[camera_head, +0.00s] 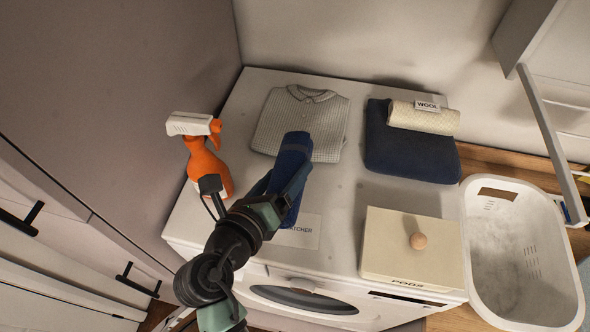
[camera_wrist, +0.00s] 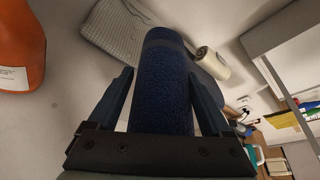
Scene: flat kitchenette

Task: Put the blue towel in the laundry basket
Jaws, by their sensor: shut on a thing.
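The blue towel (camera_head: 292,160) is rolled up and lies between the fingers of my gripper (camera_head: 282,185) in the head view, over the top of the white washing machine. In the wrist view the towel (camera_wrist: 162,85) stretches away from my gripper (camera_wrist: 163,105), which is shut on it with a finger on each side. Whether the towel touches the surface cannot be told. The white laundry basket (camera_head: 478,240) stands at the right of the washing machine. It looks empty and has a slot handle.
An orange spray bottle (camera_head: 205,165) stands left of my gripper. A folded grey shirt (camera_head: 325,120), a folded navy cloth (camera_head: 400,155) and a cream wool roll (camera_head: 422,118) lie behind. A cream box (camera_head: 385,245) with a knob sits between the towel and the basket.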

